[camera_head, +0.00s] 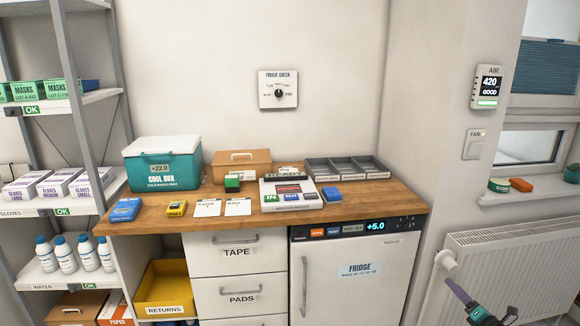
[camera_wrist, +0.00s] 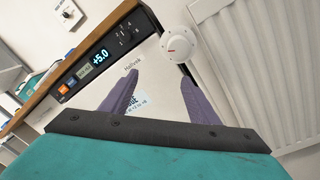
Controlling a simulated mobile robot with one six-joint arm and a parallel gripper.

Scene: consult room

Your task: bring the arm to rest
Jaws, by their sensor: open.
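My gripper (camera_head: 481,299) is at the lower right in the head view, in front of the radiator and right of the fridge. Only its end shows there; the rest of the arm is out of frame. In the wrist view, the two purple fingers of my gripper (camera_wrist: 158,82) stand apart with nothing between them. The white fridge front (camera_wrist: 170,98) shows beyond the fingers, tilted in the picture. The gripper appears apart from the fridge and the radiator.
A white radiator (camera_head: 520,262) with a valve knob (camera_head: 446,259) is close to my gripper. The fridge (camera_head: 345,283) stands under a wooden counter (camera_head: 375,203). A cool box (camera_head: 163,165) and several small items are on the counter. Shelves (camera_head: 75,115) stand at left.

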